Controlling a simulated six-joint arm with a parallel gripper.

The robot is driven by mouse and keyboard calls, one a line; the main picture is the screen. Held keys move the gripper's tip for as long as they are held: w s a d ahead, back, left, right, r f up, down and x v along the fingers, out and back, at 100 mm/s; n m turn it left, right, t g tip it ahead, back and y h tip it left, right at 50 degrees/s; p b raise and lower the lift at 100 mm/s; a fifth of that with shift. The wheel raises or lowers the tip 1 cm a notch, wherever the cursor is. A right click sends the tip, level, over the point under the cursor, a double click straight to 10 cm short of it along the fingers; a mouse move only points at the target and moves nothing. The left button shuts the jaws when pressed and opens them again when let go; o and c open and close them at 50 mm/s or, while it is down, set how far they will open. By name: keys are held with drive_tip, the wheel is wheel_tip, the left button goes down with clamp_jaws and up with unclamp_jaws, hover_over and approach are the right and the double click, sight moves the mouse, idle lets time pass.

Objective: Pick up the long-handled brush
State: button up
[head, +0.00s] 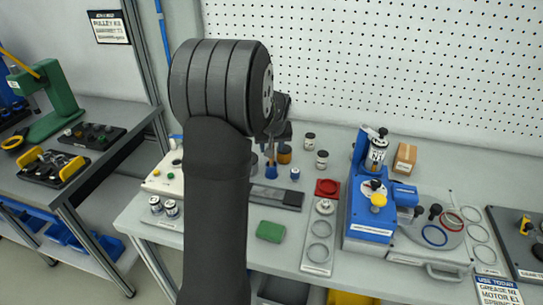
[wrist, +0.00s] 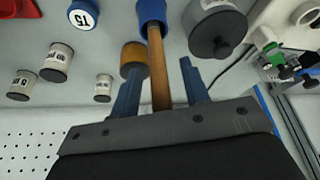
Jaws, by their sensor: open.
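The long-handled brush shows as a brown wooden handle (wrist: 157,75) in the wrist view. Its end goes into a blue cup (wrist: 151,10), and the bristles cannot be seen. My gripper (wrist: 160,66) is open, with one blue-grey finger on each side of the handle, apart from it as far as I can tell. In the head view the blue cup (head: 271,171) stands on the bench behind my arm, and my gripper (head: 273,143) is above it, partly hidden by my wrist.
An amber jar (wrist: 132,58) stands close beside the left finger in the wrist view. A dark-lidded grey container (wrist: 214,30) is near the right finger. Small labelled jars (head: 321,160), a blue fixture (head: 370,220) and a green block (head: 270,231) are also on the bench.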

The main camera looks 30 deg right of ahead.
clamp_jaws()
drive_tip(key=shift+r, duration=0.1)
